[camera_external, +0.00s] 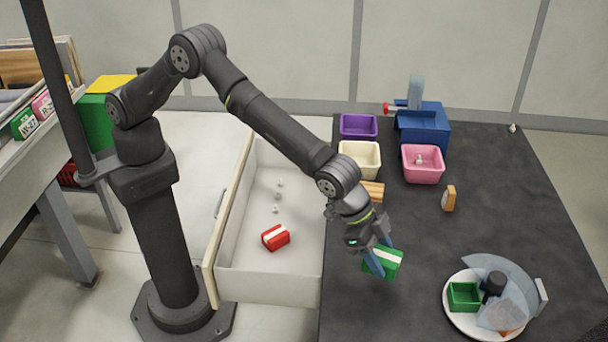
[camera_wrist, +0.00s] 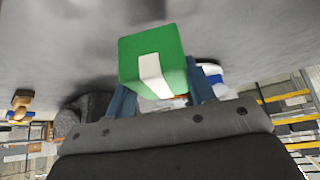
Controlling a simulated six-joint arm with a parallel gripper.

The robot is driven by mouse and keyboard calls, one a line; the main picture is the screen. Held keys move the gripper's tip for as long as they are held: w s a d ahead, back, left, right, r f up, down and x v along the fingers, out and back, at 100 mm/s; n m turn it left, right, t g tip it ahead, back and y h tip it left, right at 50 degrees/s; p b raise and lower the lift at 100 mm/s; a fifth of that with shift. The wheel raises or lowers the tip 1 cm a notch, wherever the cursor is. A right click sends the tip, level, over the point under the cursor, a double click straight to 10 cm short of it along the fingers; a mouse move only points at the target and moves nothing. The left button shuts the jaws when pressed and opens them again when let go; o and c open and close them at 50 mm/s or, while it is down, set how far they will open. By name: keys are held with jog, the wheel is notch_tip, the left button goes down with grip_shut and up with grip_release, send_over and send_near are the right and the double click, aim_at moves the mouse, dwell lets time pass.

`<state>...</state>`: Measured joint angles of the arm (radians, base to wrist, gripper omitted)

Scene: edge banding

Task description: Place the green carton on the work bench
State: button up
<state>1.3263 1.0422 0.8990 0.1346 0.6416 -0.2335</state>
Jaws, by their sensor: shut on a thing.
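The green carton (camera_external: 387,259), with a white band, is between the blue fingers of my gripper (camera_external: 378,258). My gripper is shut on it. In the external view the carton is over the left front part of the dark work bench (camera_external: 420,300); I cannot tell whether it touches the top. In the wrist view the green carton (camera_wrist: 152,58) fills the space between and beyond the fingertips of my gripper (camera_wrist: 165,90), with the grey surface behind it.
An open drawer (camera_external: 270,285) holds a red carton (camera_external: 275,237) and small white pieces. Purple (camera_external: 358,126), cream (camera_external: 360,160) and pink (camera_external: 423,164) bins stand at the back. A plate (camera_external: 465,325) with a green box is front right. The bench middle is clear.

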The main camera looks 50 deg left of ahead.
aim_at(378, 273)
jog(key=shift+w+d+f, duration=0.2)
jog(key=shift+w+f, duration=0.3)
jog(key=shift+w, duration=0.35)
jog(key=shift+f, duration=2)
jog(key=o, duration=1)
jog(key=shift+f, duration=0.15)
jog(key=shift+r, duration=0.35)
jog(key=v, duration=1.1)
jog(key=shift+s+a+r, duration=0.15)
jog(key=shift+a+r, duration=0.05)
jog(key=shift+r, duration=0.05)
